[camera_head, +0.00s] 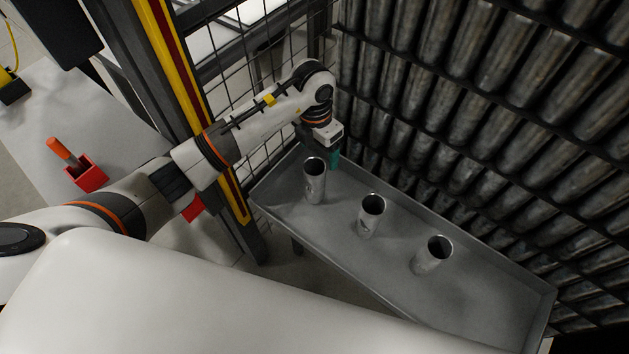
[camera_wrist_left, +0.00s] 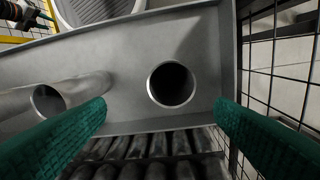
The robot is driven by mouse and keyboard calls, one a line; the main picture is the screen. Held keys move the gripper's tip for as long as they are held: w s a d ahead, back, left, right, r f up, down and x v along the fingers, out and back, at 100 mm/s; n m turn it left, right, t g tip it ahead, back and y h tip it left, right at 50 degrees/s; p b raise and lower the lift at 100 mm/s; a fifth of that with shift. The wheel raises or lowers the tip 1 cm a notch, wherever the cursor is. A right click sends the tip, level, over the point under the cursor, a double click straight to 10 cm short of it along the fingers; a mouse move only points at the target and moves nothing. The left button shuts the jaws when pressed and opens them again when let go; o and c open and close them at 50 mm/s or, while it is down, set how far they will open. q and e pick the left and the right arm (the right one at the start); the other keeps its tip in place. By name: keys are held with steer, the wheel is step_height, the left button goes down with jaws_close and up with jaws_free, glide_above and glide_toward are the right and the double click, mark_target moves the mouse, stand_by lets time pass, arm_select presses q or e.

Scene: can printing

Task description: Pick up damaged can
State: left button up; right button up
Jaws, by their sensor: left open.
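Three open-topped metal cans stand upright on a grey metal tray (camera_head: 480,305): a left can (camera_head: 314,186), a middle can (camera_head: 370,218) and a right can (camera_head: 430,257). Dark marks show on their sides; I cannot tell which is damaged. My left gripper (camera_head: 333,157) is just behind the left can's rim, partly hidden by it. In the left wrist view its green fingers (camera_wrist_left: 160,108) are spread wide and empty. A can mouth (camera_wrist_left: 172,85) shows between and beyond them, and another can (camera_wrist_left: 75,92) is at the left.
A wall of stacked cans (camera_head: 510,70) rises behind the tray. A wire mesh fence (camera_head: 235,65) and a yellow post (camera_head: 190,85) stand close to my left arm. A red box (camera_head: 87,174) is on a white table at the left. The tray's right end is clear.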

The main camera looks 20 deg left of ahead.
mark_target(313, 166)
arm_select(q)
steer(key=shift+y, duration=0.4)
steer(key=f, duration=0.2)
steer(key=a+f+p, duration=0.1)
steer(key=f, duration=0.2)
steer(key=shift+a+f, duration=0.2)
steer(key=f, duration=0.3)
steer(key=f+p, duration=0.1)
steer(key=f, duration=0.2)
steer(key=shift+s+d+f, duration=0.1)
steer(key=shift+s+f, duration=0.1)
steer(key=c, duration=1)
steer(key=shift+c, duration=0.2)
